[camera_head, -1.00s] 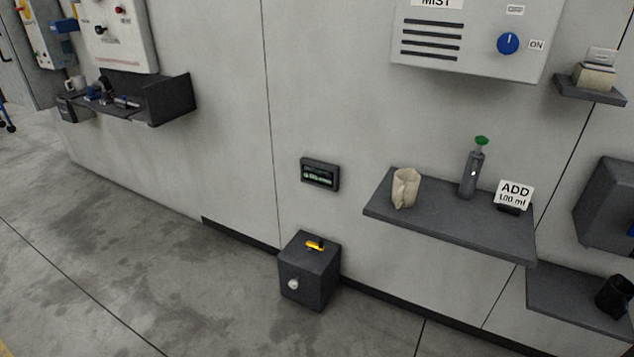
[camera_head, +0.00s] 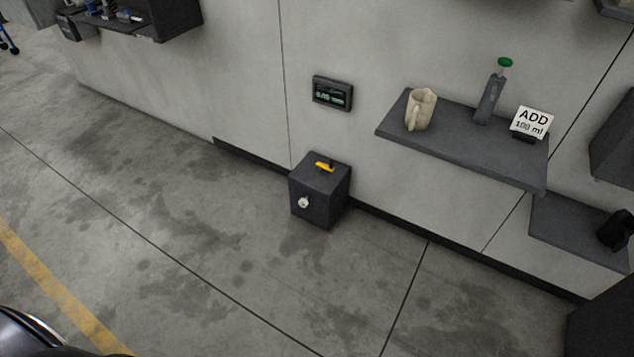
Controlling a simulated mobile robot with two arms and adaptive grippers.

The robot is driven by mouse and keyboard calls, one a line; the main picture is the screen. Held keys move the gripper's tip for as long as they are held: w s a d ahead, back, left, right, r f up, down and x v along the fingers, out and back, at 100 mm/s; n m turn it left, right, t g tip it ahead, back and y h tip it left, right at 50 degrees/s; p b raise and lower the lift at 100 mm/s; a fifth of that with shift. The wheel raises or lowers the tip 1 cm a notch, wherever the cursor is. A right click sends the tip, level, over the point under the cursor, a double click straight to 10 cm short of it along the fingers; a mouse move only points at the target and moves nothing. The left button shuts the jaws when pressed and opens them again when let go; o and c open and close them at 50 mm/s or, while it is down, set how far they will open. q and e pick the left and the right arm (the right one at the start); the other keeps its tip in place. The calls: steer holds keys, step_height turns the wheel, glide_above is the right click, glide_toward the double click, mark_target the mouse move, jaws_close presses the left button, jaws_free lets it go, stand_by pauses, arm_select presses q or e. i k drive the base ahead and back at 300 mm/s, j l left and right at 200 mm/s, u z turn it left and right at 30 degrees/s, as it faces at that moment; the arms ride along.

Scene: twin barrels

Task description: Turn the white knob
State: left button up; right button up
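The white knob (camera_head: 304,203) is small and round. It sits on the front face of a dark grey box (camera_head: 330,205) that stands on the floor against the wall. A yellow and black part (camera_head: 324,166) lies on top of the box. Neither of my grippers shows in the head view, and nothing touches the knob.
A dark display (camera_head: 332,93) hangs on the wall above the box. Lower right is another shelf (camera_head: 570,232). The floor before the box is clear.

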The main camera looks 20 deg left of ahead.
mark_target(302, 202)
steer(key=i+j+z, duration=0.1)
steer(key=j, duration=0.25)
steer(key=i+j+z, duration=0.1)
steer(key=j, duration=0.3)
steer(key=i+j+z, duration=0.1)
steer(key=i+j, duration=0.15)
steer(key=i+j+z, duration=0.1)
steer(key=j, duration=0.4)
steer(key=i+j, duration=0.1)
steer(key=j, duration=0.3)
steer(key=z, duration=0.05)
